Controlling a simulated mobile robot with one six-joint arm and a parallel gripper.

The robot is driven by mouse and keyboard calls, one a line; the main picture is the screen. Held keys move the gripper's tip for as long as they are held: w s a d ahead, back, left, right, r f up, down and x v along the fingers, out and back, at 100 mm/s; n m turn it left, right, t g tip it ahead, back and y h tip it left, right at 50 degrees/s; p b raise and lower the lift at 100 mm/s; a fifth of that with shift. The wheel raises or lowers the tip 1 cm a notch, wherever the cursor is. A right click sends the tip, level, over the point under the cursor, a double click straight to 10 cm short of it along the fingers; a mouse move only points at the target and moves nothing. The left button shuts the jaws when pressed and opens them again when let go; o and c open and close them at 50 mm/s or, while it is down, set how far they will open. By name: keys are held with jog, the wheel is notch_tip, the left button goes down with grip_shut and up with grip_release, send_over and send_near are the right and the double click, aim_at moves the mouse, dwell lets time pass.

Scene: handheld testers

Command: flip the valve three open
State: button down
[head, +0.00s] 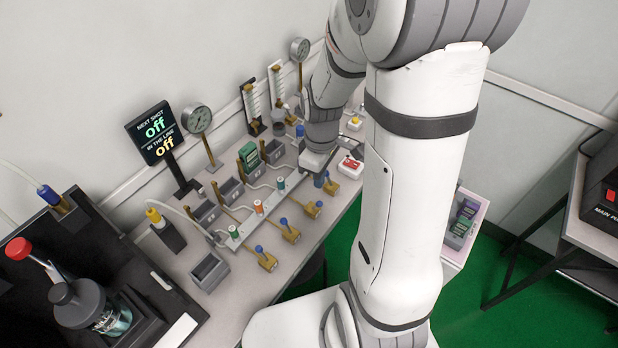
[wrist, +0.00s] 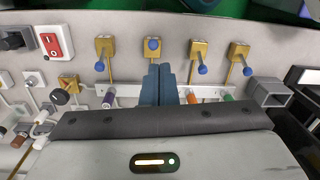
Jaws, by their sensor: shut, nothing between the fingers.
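A row of brass valves with blue-knobbed levers stands along the bench front: in the head view the first (head: 267,261), second (head: 291,234), third (head: 312,210) and fourth (head: 331,188) from the left. No valve numbers are readable. The third's knob leans toward the bench front, unlike the others, whose knobs lean toward the wall. In the wrist view this odd valve (wrist: 153,47) is second from the left, its knob over its block. My gripper (wrist: 158,72) is shut and empty, its blue fingertips just below that valve in the picture; contact cannot be told. It also shows in the head view (head: 319,179).
A white manifold with coloured caps (head: 258,207) runs behind the valves; my fingers hide part of it. A red-and-white switch box (head: 350,166) stands beyond the fourth valve. A display (head: 155,133) reads "off" twice. A grey open box (head: 210,271) is at the near end.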

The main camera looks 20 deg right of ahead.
jog(key=shift+s+d+r, duration=0.45)
jog(key=shift+s+r, duration=0.1)
jog(key=s+a+r+m+t, duration=0.1)
jog(key=s+r+m+t, duration=0.1)
jog(key=s+r+m, duration=0.2)
jog(key=s+a+r+m+t, duration=0.1)
jog(key=s+r+m, duration=0.3)
jog(key=r, duration=0.6)
jog(key=shift+s+a+r+m+t, duration=0.25)
jog(key=shift+a+m+t, duration=0.15)
jog(key=shift+a, duration=0.4)
